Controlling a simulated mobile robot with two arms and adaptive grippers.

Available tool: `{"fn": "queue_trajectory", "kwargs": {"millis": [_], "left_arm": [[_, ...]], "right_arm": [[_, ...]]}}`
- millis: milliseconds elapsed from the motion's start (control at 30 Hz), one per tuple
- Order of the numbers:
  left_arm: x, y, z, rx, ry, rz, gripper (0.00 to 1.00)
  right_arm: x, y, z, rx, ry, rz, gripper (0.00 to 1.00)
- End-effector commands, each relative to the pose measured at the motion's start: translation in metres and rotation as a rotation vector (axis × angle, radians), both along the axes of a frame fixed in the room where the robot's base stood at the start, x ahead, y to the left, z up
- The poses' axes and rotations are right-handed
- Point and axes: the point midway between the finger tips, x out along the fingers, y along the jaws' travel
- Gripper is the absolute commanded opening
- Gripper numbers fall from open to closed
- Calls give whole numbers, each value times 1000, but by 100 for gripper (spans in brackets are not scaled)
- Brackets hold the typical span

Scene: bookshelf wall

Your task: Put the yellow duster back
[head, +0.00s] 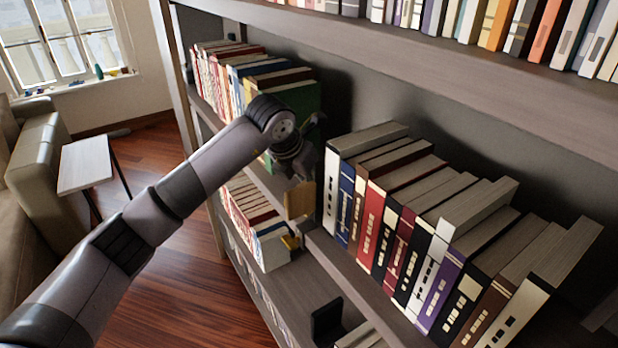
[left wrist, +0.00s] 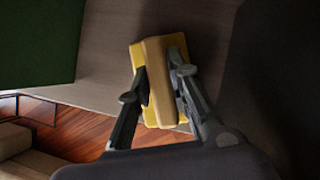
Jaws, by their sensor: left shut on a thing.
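The yellow duster is a block with yellow sides and a tan middle strip; it shows between my fingers in the left wrist view (left wrist: 155,60). In the head view its tan face (head: 299,201) shows just below my left gripper (head: 302,168). The left gripper, seen close in the left wrist view (left wrist: 160,88), is shut on the duster with one finger on each side. The duster is at the shelf's front edge, in the gap between two groups of books. I cannot tell whether it touches the shelf. My right gripper is not in view.
A row of upright books (head: 425,225) stands right of the gap, and more books, including a green one (head: 303,97), stand left. Another shelf board (head: 470,70) runs above. A side table (head: 85,163) stands left.

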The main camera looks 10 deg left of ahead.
Motion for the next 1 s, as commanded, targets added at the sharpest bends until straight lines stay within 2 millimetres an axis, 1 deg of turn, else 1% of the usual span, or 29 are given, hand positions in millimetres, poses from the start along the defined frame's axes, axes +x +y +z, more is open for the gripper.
{"fn": "queue_trajectory", "kwargs": {"millis": [33,67,333,600,667,733,867,1000], "left_arm": [[0,0,-3,1,0,0,0],[0,0,-1,1,0,0,20],[0,0,-1,0,0,0,38],[0,0,0,0,0,1,38],[0,0,1,0,0,1,38],[-2,1,4,0,-2,0,38],[-10,5,21,0,-5,1,38],[-25,11,47,0,-5,1,38]], "right_arm": [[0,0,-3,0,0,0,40],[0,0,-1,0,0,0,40],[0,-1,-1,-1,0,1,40],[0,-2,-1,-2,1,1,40],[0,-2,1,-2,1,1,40],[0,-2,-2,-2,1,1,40],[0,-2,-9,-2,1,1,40],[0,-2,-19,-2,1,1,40]]}}
